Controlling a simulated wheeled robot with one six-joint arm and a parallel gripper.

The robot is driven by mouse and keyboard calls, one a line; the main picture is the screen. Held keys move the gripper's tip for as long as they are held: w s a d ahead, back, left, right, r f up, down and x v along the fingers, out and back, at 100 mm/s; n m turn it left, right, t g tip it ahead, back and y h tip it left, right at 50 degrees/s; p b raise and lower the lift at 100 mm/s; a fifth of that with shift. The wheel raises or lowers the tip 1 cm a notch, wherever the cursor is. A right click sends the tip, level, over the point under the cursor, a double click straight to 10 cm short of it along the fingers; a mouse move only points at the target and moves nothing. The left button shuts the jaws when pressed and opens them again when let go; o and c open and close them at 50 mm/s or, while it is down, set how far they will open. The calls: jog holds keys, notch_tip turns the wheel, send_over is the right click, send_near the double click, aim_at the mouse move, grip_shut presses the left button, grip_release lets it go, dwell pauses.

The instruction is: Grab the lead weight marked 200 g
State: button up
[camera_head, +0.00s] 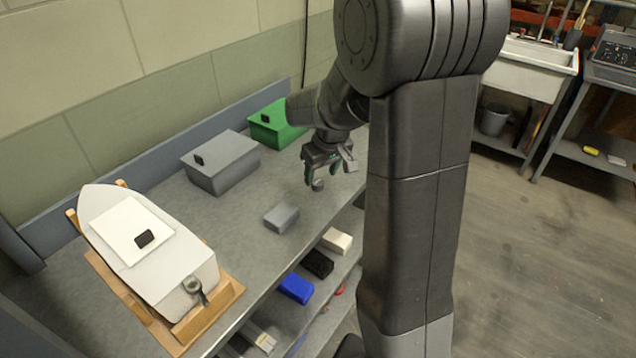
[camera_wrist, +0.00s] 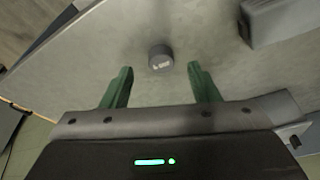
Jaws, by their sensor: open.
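A small dark grey round weight (camera_wrist: 160,58) stands on the bench in the wrist view, with a pale marking on top too blurred to read. My gripper (camera_wrist: 159,69) is open, its two green fingers apart, one on each side in the picture. The weight lies just past the line between the fingertips, and nothing is held. In the head view my gripper (camera_head: 321,173) hangs over the bench, with the small grey weight (camera_head: 318,185) by its fingertips. I cannot tell the exact height gap.
A grey block (camera_head: 281,217) lies near the bench's front edge and shows at the wrist view's upper right (camera_wrist: 282,20). A grey box (camera_head: 222,165) and a green box (camera_head: 272,124) stand at the back. A white boat model (camera_head: 190,262) fills the left end.

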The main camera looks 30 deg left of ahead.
aim_at(318, 181)
jog(key=shift+a+x, duration=0.2)
jog(key=shift+x, duration=1.5)
jog(key=shift+r, duration=0.1)
jog(key=shift+c, duration=0.4)
jog(key=c, duration=1.1)
jog(key=shift+r, duration=0.1)
